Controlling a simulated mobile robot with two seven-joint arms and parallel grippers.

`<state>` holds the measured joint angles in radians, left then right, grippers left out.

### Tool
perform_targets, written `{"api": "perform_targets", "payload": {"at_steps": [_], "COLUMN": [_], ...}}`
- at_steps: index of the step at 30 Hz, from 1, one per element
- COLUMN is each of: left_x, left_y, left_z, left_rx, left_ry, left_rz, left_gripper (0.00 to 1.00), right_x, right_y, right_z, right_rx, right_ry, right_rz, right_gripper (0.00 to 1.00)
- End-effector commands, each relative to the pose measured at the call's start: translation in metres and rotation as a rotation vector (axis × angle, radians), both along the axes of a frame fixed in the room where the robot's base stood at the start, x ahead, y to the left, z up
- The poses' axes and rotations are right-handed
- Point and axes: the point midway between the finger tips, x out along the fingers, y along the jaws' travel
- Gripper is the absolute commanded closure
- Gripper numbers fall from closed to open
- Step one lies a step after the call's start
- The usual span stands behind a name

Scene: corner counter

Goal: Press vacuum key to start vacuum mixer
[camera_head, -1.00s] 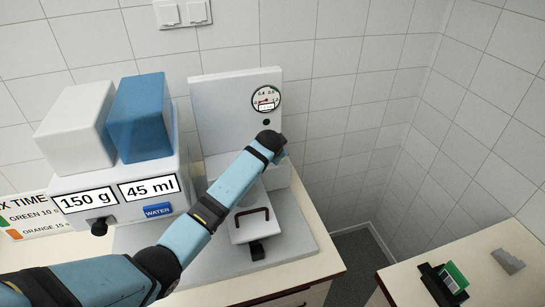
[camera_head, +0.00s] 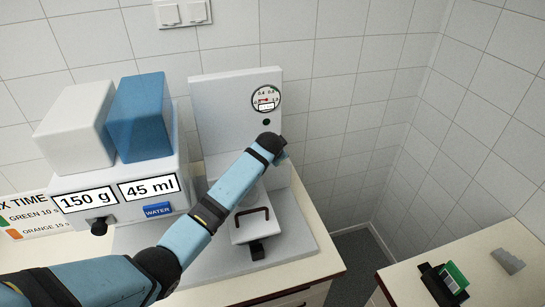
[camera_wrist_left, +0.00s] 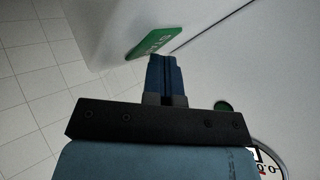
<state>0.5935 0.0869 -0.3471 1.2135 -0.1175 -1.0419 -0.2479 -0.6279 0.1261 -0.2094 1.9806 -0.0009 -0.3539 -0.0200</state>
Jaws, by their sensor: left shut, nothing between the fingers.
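The vacuum mixer (camera_head: 225,110) is a pale upright housing at the back of the counter, with a round dial gauge (camera_head: 266,98) and a small dark green round spot (camera_head: 266,122) below it. In the left wrist view, a green key with white lettering (camera_wrist_left: 157,40) is on the pale housing face. My left gripper (camera_wrist_left: 161,58) is shut and empty, its blue fingertips at the key's near edge. I cannot tell if they touch it. In the head view, my left wrist hides the fingers and the key. My right gripper is not in view.
A dispenser with 150 g and 45 ml displays (camera_head: 150,190) stands at left. On the right counter (camera_head: 475,265) are a black holder with a green item (camera_head: 454,276) and a grey piece (camera_head: 508,261).

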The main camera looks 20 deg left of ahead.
Motion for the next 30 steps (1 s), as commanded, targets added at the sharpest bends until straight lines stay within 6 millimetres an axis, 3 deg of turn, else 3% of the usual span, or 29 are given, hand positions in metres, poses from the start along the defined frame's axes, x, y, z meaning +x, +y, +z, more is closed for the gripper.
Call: {"api": "perform_targets", "payload": {"at_steps": [30], "left_x": [0.0], "left_y": [0.0], "left_z": [0.02], "left_rx": [0.0], "left_ry": [0.0], "left_rz": [0.0], "left_gripper": [1.0], "right_x": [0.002], "right_y": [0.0], "right_z": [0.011], "right_rx": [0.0], "right_ry": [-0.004], "right_rz": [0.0], "right_gripper": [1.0]}}
